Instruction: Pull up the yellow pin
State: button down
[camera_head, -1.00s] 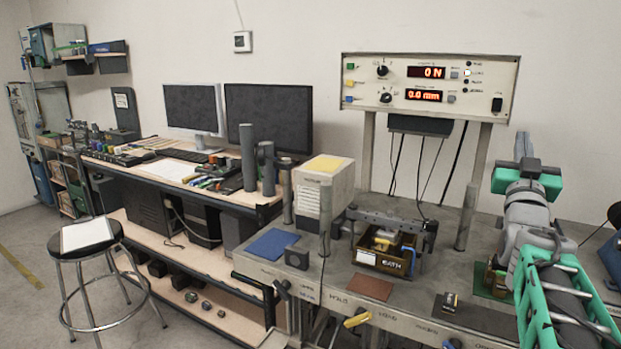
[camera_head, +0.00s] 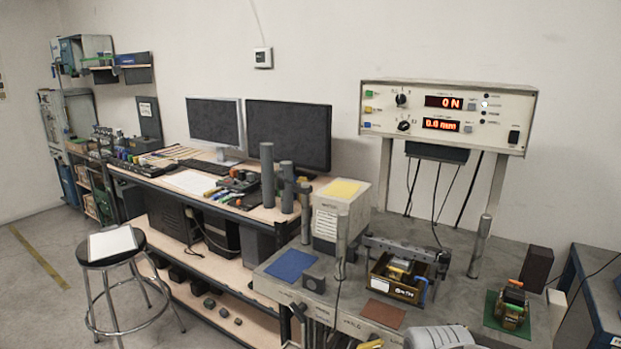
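I cannot pick out a yellow pin for certain. A yellow handle (camera_head: 370,344) shows at the bottom edge of the picture, on the front of the grey bench, mostly cut off. A yellow piece (camera_head: 398,268) also sits among parts in the brown tray (camera_head: 377,284) on the bench. A pale grey rounded part at the bottom, right of the yellow handle, is probably my arm. My gripper is outside the picture, so its distance to any yellow part does not show.
The bench carries a blue mat (camera_head: 290,264), a reddish-brown mat (camera_head: 382,313) and a small device (camera_head: 512,305) on a green mat. A control panel (camera_head: 447,117) stands on posts behind. A stool (camera_head: 112,246) stands at left, with open floor around it.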

aim_at(396, 270)
jog(key=u, duration=2.6)
jog(key=k, duration=0.9)
jog(key=z, duration=2.15)
